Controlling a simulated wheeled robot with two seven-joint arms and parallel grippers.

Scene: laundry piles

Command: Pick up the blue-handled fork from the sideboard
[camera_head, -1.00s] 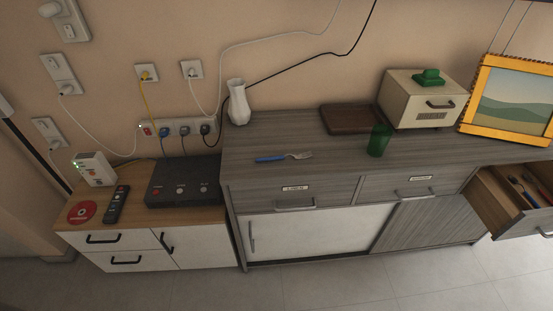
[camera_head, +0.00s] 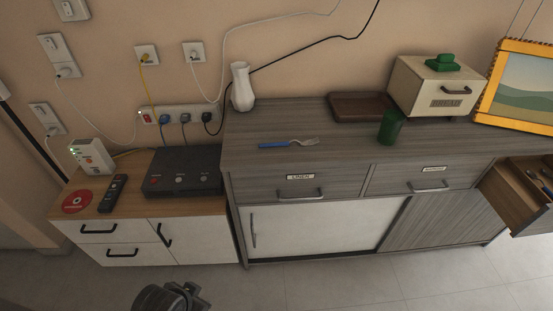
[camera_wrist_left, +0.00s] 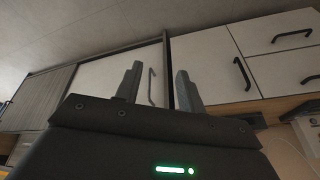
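The blue-handled fork (camera_head: 288,144) lies flat on the grey wooden sideboard (camera_head: 300,160), near its front edge above the LINEN drawer. Its blue handle points left and its metal tines point right. Part of my arm (camera_head: 168,298) shows at the bottom edge of the head view, well below and in front of the fork. In the left wrist view my left gripper (camera_wrist_left: 158,82) has its two fingers apart with nothing between them. It faces the cabinet fronts, and the fork is not visible there. My right gripper is in neither view.
A white vase (camera_head: 242,88), a green cup (camera_head: 391,127), a brown tray (camera_head: 358,107) and a bread box (camera_head: 436,88) stand on the sideboard. An open drawer (camera_head: 520,195) juts out at right. A lower cabinet (camera_head: 128,212) with a black device (camera_head: 182,171) stands at left.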

